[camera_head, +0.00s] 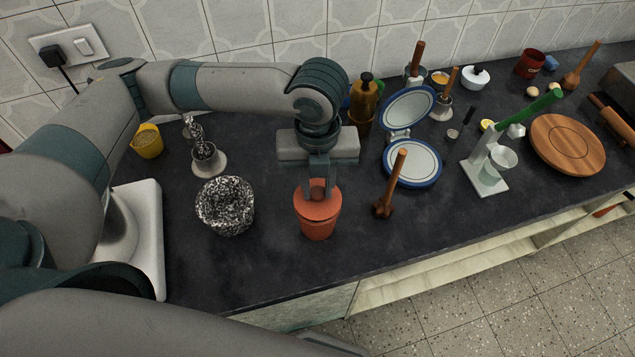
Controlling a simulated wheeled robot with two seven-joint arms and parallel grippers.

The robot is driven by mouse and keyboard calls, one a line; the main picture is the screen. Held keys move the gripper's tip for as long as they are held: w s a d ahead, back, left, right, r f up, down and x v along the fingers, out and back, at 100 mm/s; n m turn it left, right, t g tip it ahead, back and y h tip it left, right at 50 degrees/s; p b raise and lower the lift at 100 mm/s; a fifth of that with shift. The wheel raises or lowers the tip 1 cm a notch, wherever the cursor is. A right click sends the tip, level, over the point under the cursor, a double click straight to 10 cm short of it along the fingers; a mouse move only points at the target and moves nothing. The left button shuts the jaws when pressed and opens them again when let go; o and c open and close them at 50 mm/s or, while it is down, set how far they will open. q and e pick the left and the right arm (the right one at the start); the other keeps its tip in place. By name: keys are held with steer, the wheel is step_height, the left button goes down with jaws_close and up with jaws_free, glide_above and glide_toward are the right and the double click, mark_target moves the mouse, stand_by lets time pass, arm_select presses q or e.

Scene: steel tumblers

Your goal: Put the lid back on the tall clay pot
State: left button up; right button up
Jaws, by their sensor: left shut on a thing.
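The tall clay pot (318,229) is orange-brown and stands upright near the front edge of the dark counter. Its round clay lid (313,208) is at the pot's mouth, level and roughly centred over it. I cannot tell whether the lid rests on the rim or hangs just above it. My left gripper (319,193) points down from above and is shut on the lid's knob, which shows between the fingers. My right gripper is not in view.
A speckled bowl (225,207) stands left of the pot. Farther right are a green-handled press (490,165) and a round wooden board (567,144). The counter's front edge is close.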

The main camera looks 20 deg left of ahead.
arm_select(q)
steer(key=shift+f, duration=0.7)
steer(key=shift+p, duration=0.55)
stand_by(1.3)
steer(key=shift+f+p, duration=0.2)
steer(key=shift+p, duration=0.5)
stand_by(1.7)
steer(key=o, duration=1.6)
steer(key=shift+r, duration=0.15)
steer(key=shift+r+p, duration=3.4)
steer(key=shift+p, duration=0.35)
